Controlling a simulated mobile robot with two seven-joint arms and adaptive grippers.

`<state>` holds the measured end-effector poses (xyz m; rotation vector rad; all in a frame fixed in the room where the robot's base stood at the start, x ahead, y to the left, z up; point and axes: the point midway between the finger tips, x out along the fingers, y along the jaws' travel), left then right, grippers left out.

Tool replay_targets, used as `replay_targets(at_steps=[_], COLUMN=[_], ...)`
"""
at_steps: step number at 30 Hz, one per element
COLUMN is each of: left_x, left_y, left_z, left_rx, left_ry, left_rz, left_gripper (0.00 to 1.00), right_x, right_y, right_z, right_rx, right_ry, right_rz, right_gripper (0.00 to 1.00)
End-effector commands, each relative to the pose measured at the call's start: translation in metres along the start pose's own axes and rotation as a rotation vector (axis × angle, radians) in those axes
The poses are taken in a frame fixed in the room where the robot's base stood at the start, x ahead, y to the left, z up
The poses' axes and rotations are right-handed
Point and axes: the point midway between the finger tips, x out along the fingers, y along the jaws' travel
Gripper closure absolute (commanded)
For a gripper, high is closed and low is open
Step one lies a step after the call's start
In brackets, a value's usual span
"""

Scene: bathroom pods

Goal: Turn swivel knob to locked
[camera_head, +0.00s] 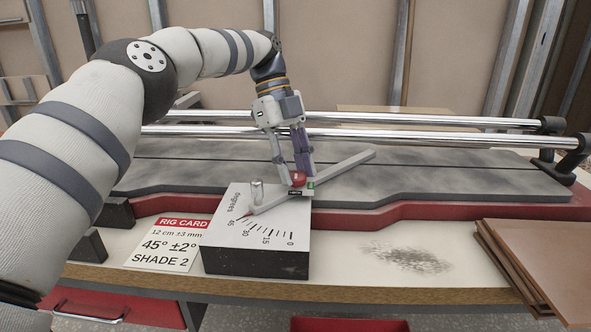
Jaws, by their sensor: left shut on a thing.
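The swivel knob (299,179) is a small red knob on top of a box with a white dial face (219,238) marked in degrees. A long grey arm (345,165) runs through the pivot, and its thin pointed end lies near the 45 mark. My left gripper (297,178) comes down from above and is shut on the red knob, whose sides are partly hidden by the fingers. A small green label (311,185) and a dark label show beside the knob. My right gripper is not in view.
A metal post (257,192) stands on the box left of the knob. A rig card (167,245) reading 45° ±2° lies left of the box. Brown tiles (545,262) are stacked at right.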

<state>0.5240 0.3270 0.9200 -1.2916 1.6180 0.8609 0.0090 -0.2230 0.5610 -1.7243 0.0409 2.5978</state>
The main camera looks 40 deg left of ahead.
Motion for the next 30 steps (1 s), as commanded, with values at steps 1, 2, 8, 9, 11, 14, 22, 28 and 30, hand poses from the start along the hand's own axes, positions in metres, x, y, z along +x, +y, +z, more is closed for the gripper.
replay_targets(at_steps=[1, 2, 8, 9, 11, 14, 22, 28, 30], left_x=[0.0021, 0.0020, 0.0014, 0.0013, 0.0012, 0.0012, 0.0010, 0.0004, -0.0008], left_y=[0.0002, 0.0002, 0.0002, 0.0003, 0.0003, 0.0004, 0.0003, 0.0001, 0.0006], left_z=[0.0012, 0.0011, 0.0007, 0.0007, 0.0006, 0.0007, 0.0006, 0.0003, 0.0000], left_rx=[0.006, 0.011, 0.024, 0.025, 0.025, 0.025, 0.024, 0.023, 0.011], left_ry=[-0.001, -0.001, -0.001, -0.001, -0.001, -0.001, -0.001, -0.001, 0.000], left_rz=[0.007, 0.009, 0.014, 0.014, 0.014, 0.014, 0.013, 0.011, 0.005], left_gripper=[0.96, 0.96, 0.96, 0.96, 0.96, 0.96, 0.48, 0.48, 0.48], right_x=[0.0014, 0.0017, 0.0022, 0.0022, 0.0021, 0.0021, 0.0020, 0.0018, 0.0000], right_y=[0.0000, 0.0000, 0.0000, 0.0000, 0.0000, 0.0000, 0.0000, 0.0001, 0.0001], right_z=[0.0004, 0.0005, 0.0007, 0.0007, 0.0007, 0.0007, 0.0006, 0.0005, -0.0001], right_rx=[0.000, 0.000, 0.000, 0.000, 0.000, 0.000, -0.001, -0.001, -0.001], right_ry=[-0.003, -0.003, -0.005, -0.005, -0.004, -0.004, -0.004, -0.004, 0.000], right_rz=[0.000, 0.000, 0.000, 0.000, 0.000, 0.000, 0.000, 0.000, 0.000], right_gripper=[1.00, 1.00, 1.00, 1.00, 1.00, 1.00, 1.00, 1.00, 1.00])
